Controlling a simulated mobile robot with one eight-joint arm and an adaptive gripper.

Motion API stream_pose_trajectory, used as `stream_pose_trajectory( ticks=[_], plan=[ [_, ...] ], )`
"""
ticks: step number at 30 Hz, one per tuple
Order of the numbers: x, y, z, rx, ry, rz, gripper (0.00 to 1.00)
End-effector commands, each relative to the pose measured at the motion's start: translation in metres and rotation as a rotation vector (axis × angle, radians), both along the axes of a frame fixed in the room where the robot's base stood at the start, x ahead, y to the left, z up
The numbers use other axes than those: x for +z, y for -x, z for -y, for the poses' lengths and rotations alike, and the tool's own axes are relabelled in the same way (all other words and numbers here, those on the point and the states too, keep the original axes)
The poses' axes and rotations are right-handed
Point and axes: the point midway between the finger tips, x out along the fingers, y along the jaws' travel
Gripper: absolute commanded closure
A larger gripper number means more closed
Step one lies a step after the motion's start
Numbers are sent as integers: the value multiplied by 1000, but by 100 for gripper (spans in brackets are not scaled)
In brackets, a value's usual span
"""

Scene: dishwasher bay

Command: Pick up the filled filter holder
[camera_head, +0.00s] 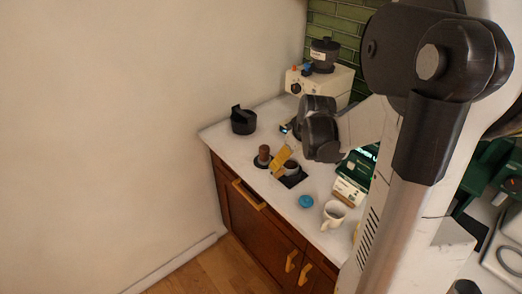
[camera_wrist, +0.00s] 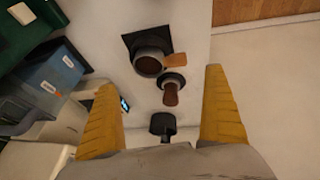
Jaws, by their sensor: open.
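The filter holder (camera_wrist: 136,58) is a dark round basket on a square black mat (camera_wrist: 128,40). Its inside looks brown, and a short tan handle (camera_wrist: 176,60) points right in the wrist view. In the head view the filter holder (camera_head: 292,168) sits on the counter, partly hidden by my gripper. My gripper (camera_wrist: 160,80) has two yellow fingers set wide apart, with nothing between them touching either finger. In the head view my gripper (camera_head: 280,160) is above the counter, just left of the filter holder. I cannot tell its exact height.
A tamper with a brown handle (camera_wrist: 171,98) stands close beside the filter holder. A black container (camera_head: 243,121) is farther left, a grinder (camera_head: 324,54) behind. A blue disc (camera_head: 306,201), white cup (camera_head: 334,213) and green box (camera_head: 357,166) are right. The counter's front-left strip is bare.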

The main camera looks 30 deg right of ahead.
Motion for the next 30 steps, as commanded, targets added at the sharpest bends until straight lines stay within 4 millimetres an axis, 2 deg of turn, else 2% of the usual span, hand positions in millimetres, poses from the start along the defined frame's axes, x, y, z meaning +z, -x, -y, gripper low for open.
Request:
stream_pose_trajectory(
  ticks=[1, 3, 13, 21, 28, 30],
  plan=[
    [-12, -4, 1, 1, 0, 0, 0],
    [-23, -9, 2, 0, 0, 1, 0],
    [-48, -20, 5, -1, 0, 1, 0],
    [-85, -34, 10, 0, 0, 2, 0],
    [-85, -35, 10, -1, 0, 1, 0],
    [-85, -35, 10, -1, 0, 1, 21]
  ],
)
